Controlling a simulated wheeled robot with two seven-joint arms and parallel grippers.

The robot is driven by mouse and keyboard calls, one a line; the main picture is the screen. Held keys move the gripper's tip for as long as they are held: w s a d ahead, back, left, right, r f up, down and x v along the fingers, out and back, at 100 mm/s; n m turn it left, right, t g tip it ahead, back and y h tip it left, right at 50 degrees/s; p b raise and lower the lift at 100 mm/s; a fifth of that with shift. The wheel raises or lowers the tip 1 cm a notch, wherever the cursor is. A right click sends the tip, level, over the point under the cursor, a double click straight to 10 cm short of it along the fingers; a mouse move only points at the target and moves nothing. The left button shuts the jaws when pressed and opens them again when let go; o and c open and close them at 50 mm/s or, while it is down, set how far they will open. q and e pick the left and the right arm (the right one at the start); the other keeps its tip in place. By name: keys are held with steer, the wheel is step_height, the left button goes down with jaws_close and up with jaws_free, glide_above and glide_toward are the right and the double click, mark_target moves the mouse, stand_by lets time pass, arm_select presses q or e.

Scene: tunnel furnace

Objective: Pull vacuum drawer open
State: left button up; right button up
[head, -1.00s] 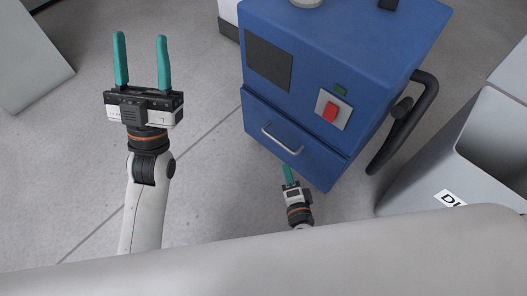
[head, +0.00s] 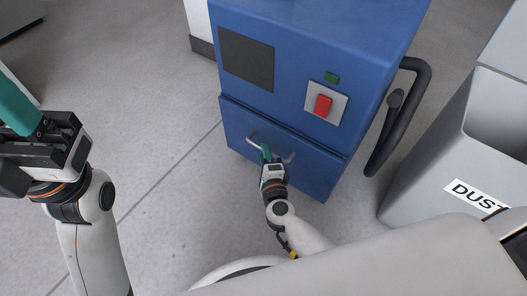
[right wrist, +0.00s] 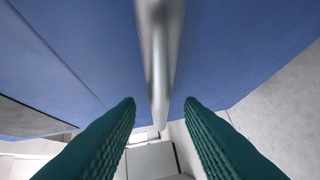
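The blue vacuum unit (head: 300,55) stands in the middle of the head view. Its drawer (head: 315,172) is the lower front panel and looks shut. A silver bar handle (head: 252,141) crosses the drawer front. My right gripper (head: 267,152) is at the handle and hides part of it. In the right wrist view, the handle (right wrist: 159,60) lies between the two green fingertips, with a gap on both sides, so the gripper is open around it. My left gripper (head: 18,105) is at the left edge, partly cut off, with only one finger clear.
A red switch (head: 323,105) and a dark panel (head: 246,59) are on the front above the drawer. A black bent handle (head: 421,90) sticks out on the right side. A grey bin (head: 430,165) labelled "DUST" stands at the right. The floor left of the unit is clear.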

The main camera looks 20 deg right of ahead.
steer(key=shift+w+d+f, duration=0.1)
steer(key=shift+w, duration=0.55)
steer(key=shift+w+d+f, duration=0.1)
steer(key=shift+w, duration=0.55)
jaws_close()
